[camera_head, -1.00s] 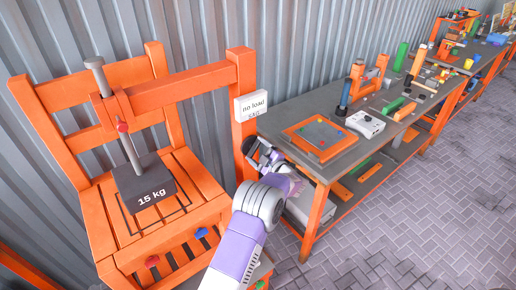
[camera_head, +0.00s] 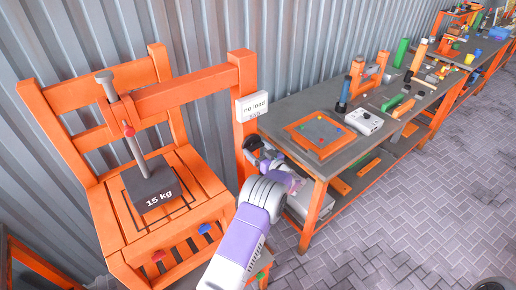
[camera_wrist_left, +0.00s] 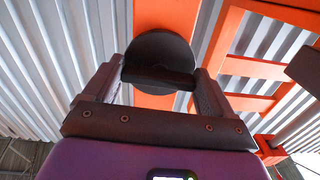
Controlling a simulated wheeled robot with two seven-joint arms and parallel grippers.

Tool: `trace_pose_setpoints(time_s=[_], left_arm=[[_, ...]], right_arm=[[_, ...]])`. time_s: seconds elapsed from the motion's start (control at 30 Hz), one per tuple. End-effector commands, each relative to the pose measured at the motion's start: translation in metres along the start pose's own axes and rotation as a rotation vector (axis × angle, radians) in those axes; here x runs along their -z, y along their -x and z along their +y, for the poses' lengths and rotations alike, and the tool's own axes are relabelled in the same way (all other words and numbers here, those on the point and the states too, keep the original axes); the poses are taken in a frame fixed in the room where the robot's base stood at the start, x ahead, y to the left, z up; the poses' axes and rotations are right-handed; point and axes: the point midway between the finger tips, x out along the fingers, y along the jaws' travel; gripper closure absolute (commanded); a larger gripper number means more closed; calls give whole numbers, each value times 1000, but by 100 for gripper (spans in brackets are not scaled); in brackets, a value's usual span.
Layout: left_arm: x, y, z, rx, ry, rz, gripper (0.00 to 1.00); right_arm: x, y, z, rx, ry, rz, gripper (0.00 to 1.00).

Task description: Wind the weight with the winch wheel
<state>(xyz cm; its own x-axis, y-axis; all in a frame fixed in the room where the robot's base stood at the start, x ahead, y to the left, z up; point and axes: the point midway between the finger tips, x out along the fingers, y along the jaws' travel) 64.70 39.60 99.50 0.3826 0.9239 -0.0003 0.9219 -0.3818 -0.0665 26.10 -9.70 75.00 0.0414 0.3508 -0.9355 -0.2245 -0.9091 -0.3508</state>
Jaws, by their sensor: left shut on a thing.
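The dark weight (camera_head: 151,182), marked "15 kg", sits on the orange chair seat at the left of the head view. A grey rod rises from it past the end of an orange beam. The winch wheel (camera_wrist_left: 158,46) is a dark round disc on the orange post in the wrist view. In the head view the wheel (camera_head: 252,145) is partly hidden by my left gripper (camera_head: 265,160). In the wrist view my left gripper (camera_wrist_left: 158,88) is shut on the wheel's dark bar-shaped handle (camera_wrist_left: 157,76), which lies crosswise between the fingers. My right gripper is out of view.
A white sign (camera_head: 252,106) on the orange post (camera_head: 242,85) reads "no load", its lower line unclear. A grey workbench (camera_head: 290,110) with a framed panel (camera_head: 320,135) and a white device (camera_head: 364,121) stands to the right. The paved floor (camera_head: 420,190) there is clear.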

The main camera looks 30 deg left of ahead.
Motion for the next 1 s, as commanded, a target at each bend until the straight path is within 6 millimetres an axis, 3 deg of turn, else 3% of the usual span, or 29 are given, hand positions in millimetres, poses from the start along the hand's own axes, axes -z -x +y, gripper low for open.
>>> trace_pose_setpoints(time_s=[1.0], left_arm=[[7, -2, -4, 5, -963, 7, 45]], right_arm=[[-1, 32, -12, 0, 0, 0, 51]])
